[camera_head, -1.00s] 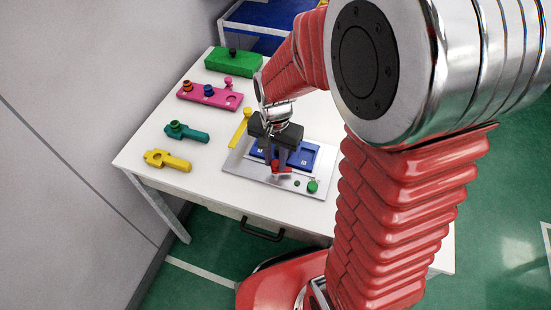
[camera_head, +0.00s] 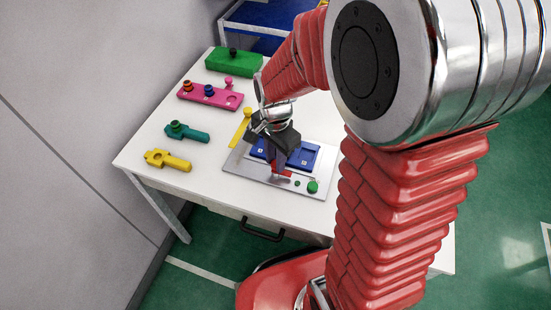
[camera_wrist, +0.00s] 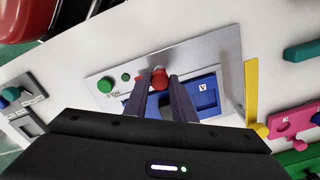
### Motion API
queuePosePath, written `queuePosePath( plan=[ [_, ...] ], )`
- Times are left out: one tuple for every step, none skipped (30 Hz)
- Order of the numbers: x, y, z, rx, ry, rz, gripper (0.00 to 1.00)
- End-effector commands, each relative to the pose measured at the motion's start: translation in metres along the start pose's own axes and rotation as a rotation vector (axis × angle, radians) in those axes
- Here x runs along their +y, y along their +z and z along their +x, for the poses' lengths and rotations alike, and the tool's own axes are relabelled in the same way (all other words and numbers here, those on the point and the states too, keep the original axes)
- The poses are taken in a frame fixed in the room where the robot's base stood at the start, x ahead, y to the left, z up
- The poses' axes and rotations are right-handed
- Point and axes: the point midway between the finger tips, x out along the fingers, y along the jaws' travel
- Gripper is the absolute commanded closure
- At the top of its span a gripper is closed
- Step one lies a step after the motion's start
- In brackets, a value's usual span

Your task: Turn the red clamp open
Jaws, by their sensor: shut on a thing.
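The red clamp (camera_head: 286,173) is a small red handle on a grey metal plate (camera_head: 236,164), near its front edge and beside a blue panel (camera_head: 302,155). In the wrist view its red knob (camera_wrist: 158,82) sits between the two dark fingertips. My gripper (camera_head: 277,172) points down over the plate, its fingers closed around the clamp; it also shows in the wrist view (camera_wrist: 159,79). The fingers hide part of the clamp in the head view, so its exact angle is hard to tell.
A green button (camera_head: 312,186) and a smaller green one stand right of the clamp. A yellow bar (camera_head: 240,129) lies by the plate's left side. Teal (camera_head: 187,132), yellow (camera_head: 168,160), pink (camera_head: 209,96) and green (camera_head: 234,63) pieces lie on the white table's left and back.

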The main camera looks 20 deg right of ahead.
Motion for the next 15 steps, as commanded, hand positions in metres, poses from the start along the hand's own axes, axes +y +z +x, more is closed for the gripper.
queuePosePath(
  plan=[
    [-0.0009, 0.0000, -0.0007, 0.000, -0.003, 0.001, 0.99],
    [-0.0009, -0.0001, -0.0007, 0.000, -0.003, 0.001, 0.99],
    [-0.0009, -0.0001, -0.0007, 0.000, -0.003, 0.001, 0.76],
    [-0.0009, -0.0001, -0.0007, 0.000, -0.003, 0.001, 0.73],
    [-0.0009, -0.0001, -0.0007, 0.000, -0.003, 0.001, 0.71],
    [-0.0008, -0.0001, -0.0006, 0.000, -0.002, 0.000, 0.68],
    [-0.0007, -0.0001, -0.0006, 0.000, -0.002, 0.000, 0.66],
    [-0.0007, -0.0001, -0.0005, 0.000, -0.002, 0.000, 0.64],
    [-0.0006, -0.0001, -0.0004, 0.000, -0.002, 0.000, 0.61],
    [-0.0005, -0.0001, -0.0004, 0.000, -0.002, 0.000, 0.59],
    [-0.0005, -0.0001, -0.0003, 0.000, -0.001, 0.000, 0.58],
    [-0.0004, -0.0001, -0.0003, 0.000, -0.001, 0.000, 0.58],
    [-0.0004, -0.0001, -0.0003, 0.000, -0.001, 0.000, 0.58],
    [-0.0003, -0.0001, -0.0002, 0.000, -0.001, 0.000, 0.58],
    [-0.0003, -0.0001, -0.0002, 0.000, -0.001, 0.000, 0.58]
  ],
)
